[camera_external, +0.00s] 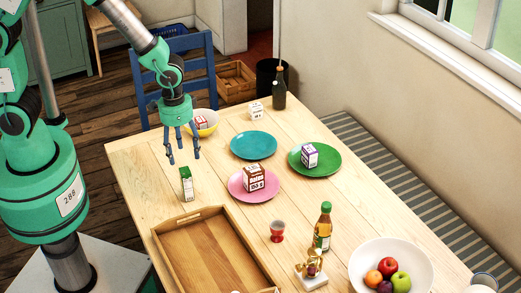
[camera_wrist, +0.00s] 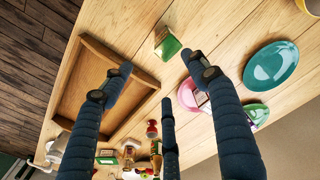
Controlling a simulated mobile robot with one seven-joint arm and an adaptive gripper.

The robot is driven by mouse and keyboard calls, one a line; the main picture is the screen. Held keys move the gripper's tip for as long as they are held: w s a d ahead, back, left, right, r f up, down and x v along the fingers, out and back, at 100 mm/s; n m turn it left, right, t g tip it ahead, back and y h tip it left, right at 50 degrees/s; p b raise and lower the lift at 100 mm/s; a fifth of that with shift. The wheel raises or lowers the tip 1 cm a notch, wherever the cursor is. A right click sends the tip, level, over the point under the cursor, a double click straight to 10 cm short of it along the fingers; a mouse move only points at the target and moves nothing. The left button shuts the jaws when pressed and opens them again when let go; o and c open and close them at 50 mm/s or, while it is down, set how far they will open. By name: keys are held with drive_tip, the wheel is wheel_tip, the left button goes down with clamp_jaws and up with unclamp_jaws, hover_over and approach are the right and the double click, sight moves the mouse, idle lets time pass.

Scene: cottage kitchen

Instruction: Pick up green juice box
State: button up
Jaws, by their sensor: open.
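A wooden tray (camera_external: 188,216) lies in front of the box. A pink plate (camera_external: 237,188) holds a brown carton (camera_external: 254,178). A blue plate (camera_external: 253,145), a green plate (camera_external: 326,167) and a yellow bowl (camera_external: 211,124) stand farther back. A red cup (camera_external: 277,232) and bottle (camera_external: 322,228) stand in front.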

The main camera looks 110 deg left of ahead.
hover_over(186, 171)
drive_tip(key=shift+n, duration=0.3)
wheel_tip(186, 171, down, 5)
drive_tip(key=shift+r, duration=0.15)
wheel_tip(186, 171, down, 8)
drive_tip(key=shift+f+b, duration=0.25)
drive_tip(key=shift+b, duration=0.5)
drive_tip(key=shift+f, duration=0.1)
drive_tip(key=f, duration=0.2)
drive_tip(key=f+b, duration=0.1)
drive_tip(key=shift+s+f, duration=0.25)
drive_tip(key=shift+f, duration=0.8)
